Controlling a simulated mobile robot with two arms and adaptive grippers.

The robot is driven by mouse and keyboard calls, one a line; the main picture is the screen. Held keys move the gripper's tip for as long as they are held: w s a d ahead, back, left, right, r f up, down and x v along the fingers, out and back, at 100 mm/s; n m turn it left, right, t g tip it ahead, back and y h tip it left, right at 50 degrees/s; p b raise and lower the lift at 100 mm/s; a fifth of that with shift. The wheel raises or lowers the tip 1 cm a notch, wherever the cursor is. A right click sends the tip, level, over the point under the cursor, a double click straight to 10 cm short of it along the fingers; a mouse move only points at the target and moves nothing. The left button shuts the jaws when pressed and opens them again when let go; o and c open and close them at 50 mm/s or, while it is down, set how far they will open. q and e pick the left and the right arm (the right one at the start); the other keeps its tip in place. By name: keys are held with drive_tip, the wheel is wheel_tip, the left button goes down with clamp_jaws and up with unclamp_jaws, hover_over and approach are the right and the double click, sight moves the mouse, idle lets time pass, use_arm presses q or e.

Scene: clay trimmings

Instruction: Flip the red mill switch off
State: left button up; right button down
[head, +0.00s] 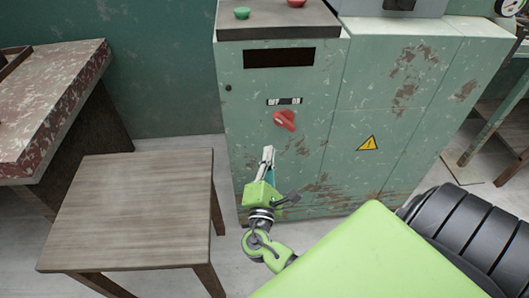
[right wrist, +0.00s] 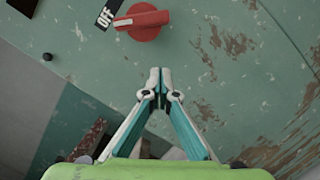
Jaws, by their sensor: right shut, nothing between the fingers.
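The red mill switch (head: 285,120) is a rotary knob on the front of the worn green cabinet (head: 308,84). A small OFF/ON label (head: 284,101) sits just above it. In the right wrist view the knob (right wrist: 146,22) is at the top, and its pale pointer mark is on the side near the "Off" text (right wrist: 108,14). My right gripper (head: 268,150) is shut and empty, its fingertips just below the knob and apart from it. The fingertips also show in the right wrist view (right wrist: 160,72). My left gripper is not in view.
A wooden table (head: 130,215) stands at the left, with a red worn bench (head: 52,98) behind it. The cabinet's top panel carries a green button (head: 242,13) and a red button (head: 296,3). A yellow warning sign (head: 367,143) is right of the knob.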

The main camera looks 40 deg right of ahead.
drive_tip(key=v, duration=0.6)
drive_tip(key=shift+s, duration=0.4)
drive_tip(key=shift+f, duration=0.15)
